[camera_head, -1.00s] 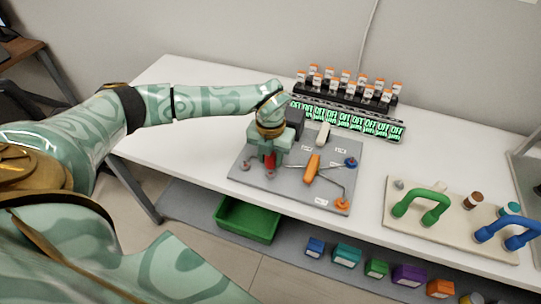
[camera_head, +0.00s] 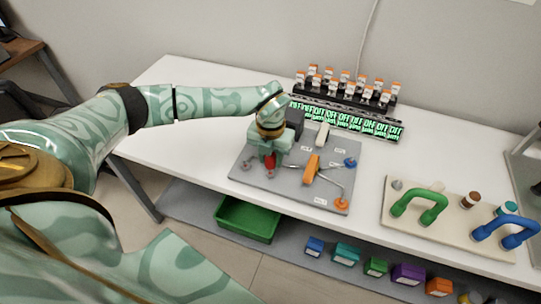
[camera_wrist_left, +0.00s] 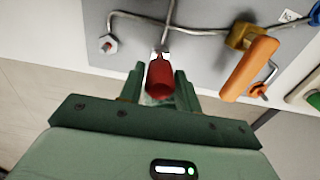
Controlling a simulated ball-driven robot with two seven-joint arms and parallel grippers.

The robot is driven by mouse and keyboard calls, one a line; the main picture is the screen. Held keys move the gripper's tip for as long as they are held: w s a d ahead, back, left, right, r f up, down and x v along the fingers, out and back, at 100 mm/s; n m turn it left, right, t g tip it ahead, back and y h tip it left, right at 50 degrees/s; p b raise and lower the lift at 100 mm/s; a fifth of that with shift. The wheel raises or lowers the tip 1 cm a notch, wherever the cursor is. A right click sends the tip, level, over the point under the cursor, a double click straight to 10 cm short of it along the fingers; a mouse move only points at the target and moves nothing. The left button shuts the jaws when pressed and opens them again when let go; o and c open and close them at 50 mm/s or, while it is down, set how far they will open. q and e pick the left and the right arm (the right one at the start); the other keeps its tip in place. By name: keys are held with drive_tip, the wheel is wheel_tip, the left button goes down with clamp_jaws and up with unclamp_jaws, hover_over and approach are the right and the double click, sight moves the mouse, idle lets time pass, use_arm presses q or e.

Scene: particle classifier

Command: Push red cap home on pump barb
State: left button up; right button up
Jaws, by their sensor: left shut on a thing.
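The red cap (camera_wrist_left: 160,80) sits between the fingers of my left gripper (camera_wrist_left: 161,85) in the left wrist view, its far end by a metal barb (camera_wrist_left: 164,45). Whether the cap is seated on the barb cannot be told. In the head view the left gripper (camera_head: 269,160) is over the left part of the grey plate (camera_head: 300,192), and the red cap (camera_head: 270,162) shows below its fingers. The left gripper is shut on the cap. My right gripper is not in view.
An orange handle (camera_head: 311,168) and metal tubing lie right of the gripper on the plate. A dark block (camera_head: 294,120) stands behind it. A board with green (camera_head: 420,207) and blue (camera_head: 505,232) handles lies further right. A green bin (camera_head: 247,219) is below the table.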

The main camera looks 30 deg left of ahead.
sight(271, 165)
use_arm(q)
drive_tip(key=shift+f+b, duration=0.7)
drive_tip(key=shift+f, duration=1)
drive_tip(key=o, duration=1.1)
drive_tip(key=shift+c, duration=0.2)
wheel_tip(271, 165, up, 16)
drive_tip(key=p, duration=0.3)
drive_tip(key=shift+r, duration=0.2)
